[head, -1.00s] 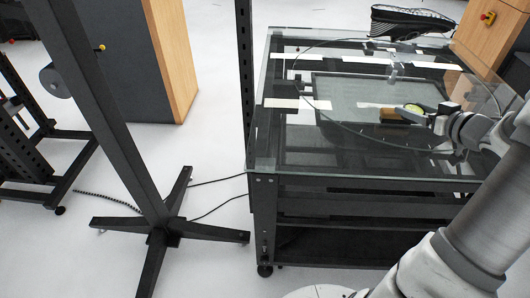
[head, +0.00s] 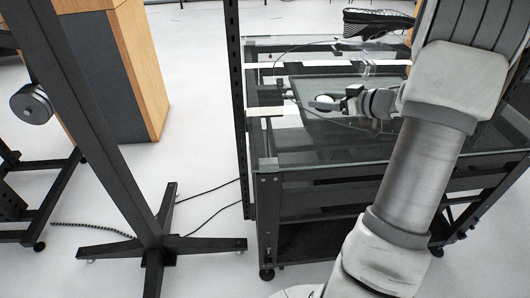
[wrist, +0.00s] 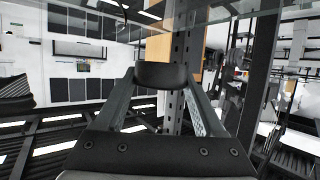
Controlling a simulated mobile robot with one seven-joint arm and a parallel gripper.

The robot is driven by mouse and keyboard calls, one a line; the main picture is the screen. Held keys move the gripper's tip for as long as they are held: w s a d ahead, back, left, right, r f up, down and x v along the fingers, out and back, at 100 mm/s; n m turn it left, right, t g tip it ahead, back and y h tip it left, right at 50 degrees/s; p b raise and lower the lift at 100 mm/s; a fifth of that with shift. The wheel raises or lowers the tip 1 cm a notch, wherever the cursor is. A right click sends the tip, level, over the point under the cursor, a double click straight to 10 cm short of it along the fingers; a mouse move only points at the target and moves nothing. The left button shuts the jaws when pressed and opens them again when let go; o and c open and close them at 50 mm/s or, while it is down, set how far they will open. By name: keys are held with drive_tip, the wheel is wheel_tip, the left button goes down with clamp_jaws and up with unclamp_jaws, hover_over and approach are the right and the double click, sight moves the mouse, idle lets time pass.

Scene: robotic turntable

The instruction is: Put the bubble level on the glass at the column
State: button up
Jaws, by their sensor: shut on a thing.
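The bubble level (head: 325,99), a small round piece with a pale top, is at the tips of my gripper (head: 341,104) in the head view. My gripper is shut on it above the glass top (head: 310,148). In the wrist view a dark rounded piece, the level (wrist: 162,75), sits between the fingertips of my gripper (wrist: 163,84). The column (head: 233,95) is a black perforated post at the left edge of the glass. It also shows behind the level in the wrist view (wrist: 178,112). The gap between level and glass cannot be told.
A black-and-white shoe (head: 378,22) is at the back of the turntable. My arm covers the right part of the glass. A black stand (head: 150,245) is on the floor at left, with a wood-sided cabinet (head: 140,70) behind. The glass's front left is clear.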

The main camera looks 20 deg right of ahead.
drive_tip(key=shift+w+a, duration=0.2)
drive_tip(key=shift+a, duration=0.55)
drive_tip(key=b, duration=0.5)
hover_over(280, 150)
wheel_tip(280, 150, down, 7)
drive_tip(key=shift+f, duration=0.1)
drive_tip(key=shift+f+b, duration=0.9)
drive_tip(key=shift+f, duration=1.05)
drive_tip(key=shift+f, duration=0.1)
drive_tip(key=o, duration=1.4)
drive_tip(key=shift+s+d+r, duration=0.1)
drive_tip(key=shift+s+r, duration=0.05)
drive_tip(key=shift+r, duration=0.15)
drive_tip(key=p+v, duration=0.3)
drive_tip(key=v, duration=0.8)
drive_tip(key=shift+s+d+p, duration=0.15)
drive_tip(key=shift+s+p, duration=0.1)
drive_tip(key=shift+p, duration=0.05)
